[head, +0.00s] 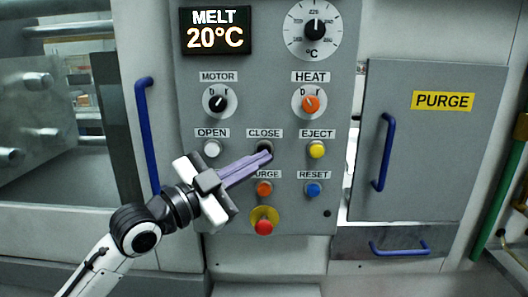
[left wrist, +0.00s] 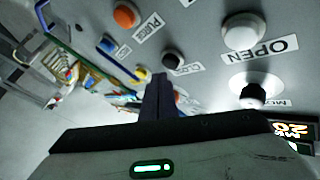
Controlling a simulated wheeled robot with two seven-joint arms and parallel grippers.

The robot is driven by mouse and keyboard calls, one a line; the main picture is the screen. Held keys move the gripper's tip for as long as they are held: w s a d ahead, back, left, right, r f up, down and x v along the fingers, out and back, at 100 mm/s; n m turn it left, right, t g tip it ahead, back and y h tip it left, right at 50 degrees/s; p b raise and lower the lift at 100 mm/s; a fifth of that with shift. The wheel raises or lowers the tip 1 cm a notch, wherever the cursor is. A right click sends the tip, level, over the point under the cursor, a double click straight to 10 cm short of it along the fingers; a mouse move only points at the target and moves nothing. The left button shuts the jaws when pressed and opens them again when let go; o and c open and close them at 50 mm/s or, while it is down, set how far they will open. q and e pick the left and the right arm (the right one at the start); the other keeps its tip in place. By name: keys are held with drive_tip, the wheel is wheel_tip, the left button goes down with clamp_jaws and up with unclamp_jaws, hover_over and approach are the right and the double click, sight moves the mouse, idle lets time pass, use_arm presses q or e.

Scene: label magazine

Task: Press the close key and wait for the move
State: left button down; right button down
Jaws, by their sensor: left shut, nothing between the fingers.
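The close key (head: 265,143) is a dark round button under the CLOSE label (head: 265,133) on the grey control panel. My left gripper (head: 266,154) is shut and empty, with its long purple-grey fingers pointing at this key. The fingertips cover the key's lower part in the head view. In the left wrist view the dark key (left wrist: 173,60) shows just beyond the fingertips (left wrist: 159,77). I cannot tell whether they touch it. My right gripper is not in view.
The white open button (head: 211,148), yellow eject button (head: 317,149), orange purge button (head: 264,188) and blue reset button (head: 313,189) surround the key. A red stop button (head: 264,226) sits below. The display (head: 215,31) reads MELT 20°C. Blue handles (head: 147,135) (head: 384,152) flank the panel.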

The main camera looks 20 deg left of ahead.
use_arm(q)
drive_tip(key=shift+w, duration=0.1)
drive_tip(key=shift+w+a, duration=0.1)
drive_tip(key=shift+w, duration=0.25)
